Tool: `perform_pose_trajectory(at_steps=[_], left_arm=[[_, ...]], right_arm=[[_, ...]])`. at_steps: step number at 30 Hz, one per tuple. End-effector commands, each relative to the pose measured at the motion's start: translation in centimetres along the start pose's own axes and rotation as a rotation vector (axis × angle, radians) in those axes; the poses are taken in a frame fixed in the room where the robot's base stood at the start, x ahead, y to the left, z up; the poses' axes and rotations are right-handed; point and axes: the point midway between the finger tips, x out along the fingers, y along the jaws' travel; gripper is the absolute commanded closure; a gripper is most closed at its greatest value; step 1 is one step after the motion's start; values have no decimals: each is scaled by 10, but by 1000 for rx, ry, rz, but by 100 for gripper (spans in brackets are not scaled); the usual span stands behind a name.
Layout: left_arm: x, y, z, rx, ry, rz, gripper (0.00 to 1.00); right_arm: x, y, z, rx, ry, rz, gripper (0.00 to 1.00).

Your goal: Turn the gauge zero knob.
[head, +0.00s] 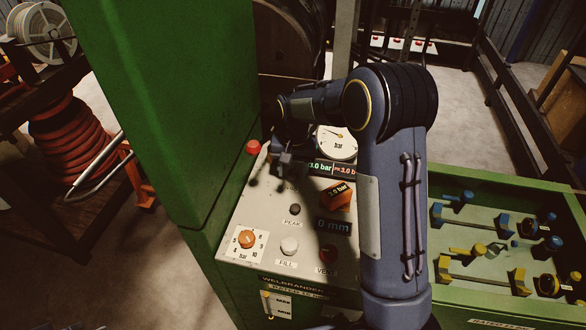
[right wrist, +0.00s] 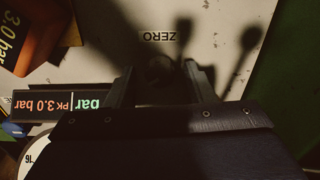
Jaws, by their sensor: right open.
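The gauge zero knob (right wrist: 158,66) is a small dark round knob by the ZERO label (right wrist: 159,37) in the right wrist view. It lies in shadow, so its edges are hard to make out. My right gripper (right wrist: 158,76) is open, with one finger on each side of the knob; I cannot tell whether they touch it. In the head view my right gripper (head: 283,166) hangs over the upper left of the panel, and the knob is hidden there by the gripper and its shadow. The round bar gauge (head: 336,143) is just right of it. My left gripper is not in view.
A green cabinet wall (head: 165,95) rises close at left.

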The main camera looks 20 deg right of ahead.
Motion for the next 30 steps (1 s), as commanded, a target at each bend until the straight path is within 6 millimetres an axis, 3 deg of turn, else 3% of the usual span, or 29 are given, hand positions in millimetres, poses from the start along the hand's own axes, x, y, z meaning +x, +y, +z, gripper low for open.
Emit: perform_pose_trajectory(at_steps=[5, 16, 30], left_arm=[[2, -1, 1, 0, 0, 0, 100], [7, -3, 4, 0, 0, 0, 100], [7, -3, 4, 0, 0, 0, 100]], right_arm=[[-14, 0, -1, -1, 3, -2, 51], [-71, 0, -1, 0, 3, -2, 51], [-78, 0, 0, 0, 1, 0, 51]])
